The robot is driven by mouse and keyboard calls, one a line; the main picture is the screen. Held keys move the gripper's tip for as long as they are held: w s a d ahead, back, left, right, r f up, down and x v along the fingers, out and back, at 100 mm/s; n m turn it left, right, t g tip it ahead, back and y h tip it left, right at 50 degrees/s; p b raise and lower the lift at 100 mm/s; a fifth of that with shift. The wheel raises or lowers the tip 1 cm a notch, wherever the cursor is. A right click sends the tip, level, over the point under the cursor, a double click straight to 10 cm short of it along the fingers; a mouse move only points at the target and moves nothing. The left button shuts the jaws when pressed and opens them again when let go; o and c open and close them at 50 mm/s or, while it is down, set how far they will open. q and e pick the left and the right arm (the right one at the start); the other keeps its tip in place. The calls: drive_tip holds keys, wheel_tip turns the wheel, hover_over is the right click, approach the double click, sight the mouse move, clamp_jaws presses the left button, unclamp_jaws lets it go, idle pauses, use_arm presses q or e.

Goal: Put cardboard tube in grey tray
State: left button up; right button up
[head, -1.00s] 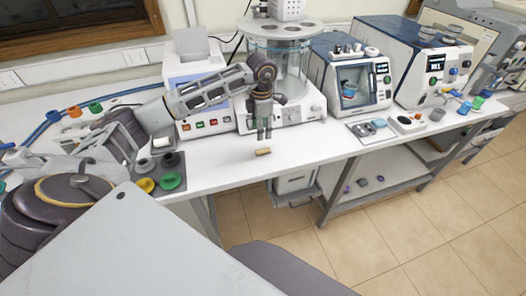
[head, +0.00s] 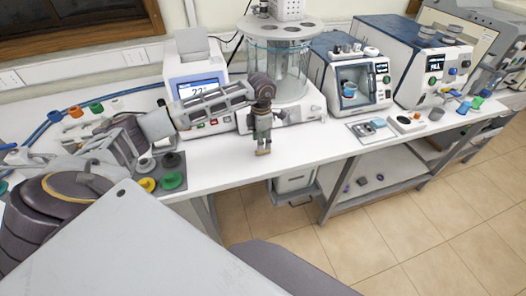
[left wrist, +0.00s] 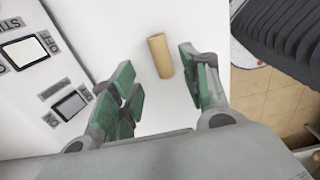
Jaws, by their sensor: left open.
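The cardboard tube (head: 263,152) is a small tan cylinder lying on the white bench near its front edge. In the left wrist view the tube (left wrist: 160,56) lies between the lines of the two green-padded fingers, just beyond their tips. My left gripper (head: 262,144) points down right above the tube, partly covering it in the head view. In the left wrist view the gripper (left wrist: 158,88) is open, with nothing held. A shallow grey tray (head: 362,134) with small items in it lies on the bench further right. My right gripper is not in view.
A white device with a lit screen (head: 202,86) and a glass-cylinder apparatus (head: 284,65) stand behind the gripper. A dark mat (head: 178,160) with coloured round parts lies left. A blue-and-white machine (head: 350,75) stands behind the tray. The bench between tube and tray is clear.

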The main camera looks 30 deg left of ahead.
use_arm(q)
drive_tip(key=shift+s+f+p, duration=0.2)
drive_tip(key=shift+f+p, duration=0.1)
drive_tip(key=shift+f, duration=0.45)
drive_tip(key=shift+f+p, duration=0.35)
drive_tip(key=shift+f, duration=1.2)
drive_tip(key=shift+c, duration=0.2)
drive_tip(key=c, duration=0.8)
wheel_tip(320, 180, up, 8)
drive_tip(key=shift+r+b, duration=0.25)
drive_tip(key=shift+b, duration=0.6)
drive_tip(key=shift+d+r, duration=0.1)
drive_tip(key=shift+r, duration=0.65)
